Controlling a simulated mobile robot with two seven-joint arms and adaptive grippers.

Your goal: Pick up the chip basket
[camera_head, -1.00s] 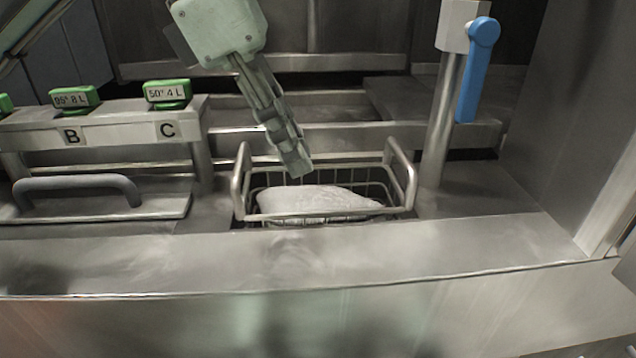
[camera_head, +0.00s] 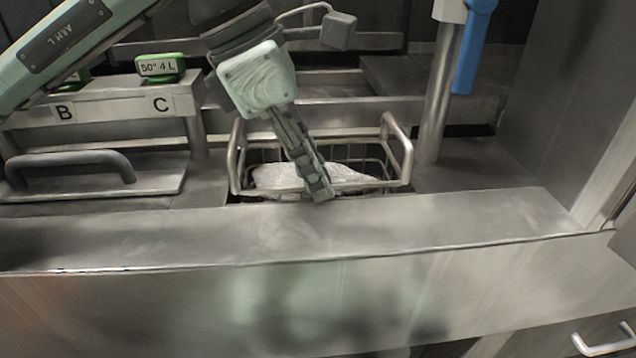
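The chip basket (camera_head: 404,160) is a wire basket with a raised handle loop at its left and right ends. It sits sunk in a recess in the steel counter, with a white, bag-like load (camera_head: 275,177) inside. My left gripper (camera_head: 321,192) comes down from above, its fingertips at the middle of the basket's front rim, hiding part of the rim and the load. The fingers appear edge-on, so I cannot tell whether they are open or touching the rim. My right gripper is not in view.
A steel ledge (camera_head: 420,219) runs in front of the basket. A post with a blue lever (camera_head: 473,50) stands to the right. To the left are a lid with a dark handle (camera_head: 68,163) and a shelf marked B and C with a green display (camera_head: 160,68).

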